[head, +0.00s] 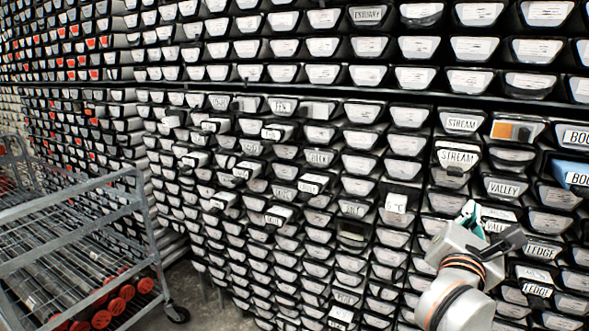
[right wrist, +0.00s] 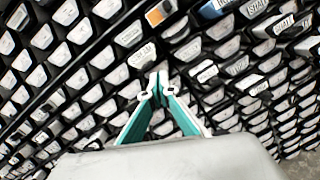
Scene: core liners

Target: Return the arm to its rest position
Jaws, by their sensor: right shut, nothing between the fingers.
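My right gripper (head: 468,213) is in front of the lower right part of the wall of core liners (head: 300,160) in the head view. In the right wrist view its teal-sided fingers (right wrist: 158,82) meet at the tips, shut with nothing between them. Liner ends with white labels lie beyond the fingertips. A liner labelled STREAM (head: 458,157) sticks out a little above the gripper. My left gripper is not in view.
A grey metal cart (head: 75,205) with red-ended cores (head: 103,318) on its lower shelf stands at the left. Several liners protrude from the middle of the wall. An orange-marked liner (head: 515,130) and a blue one (head: 570,174) are at the right.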

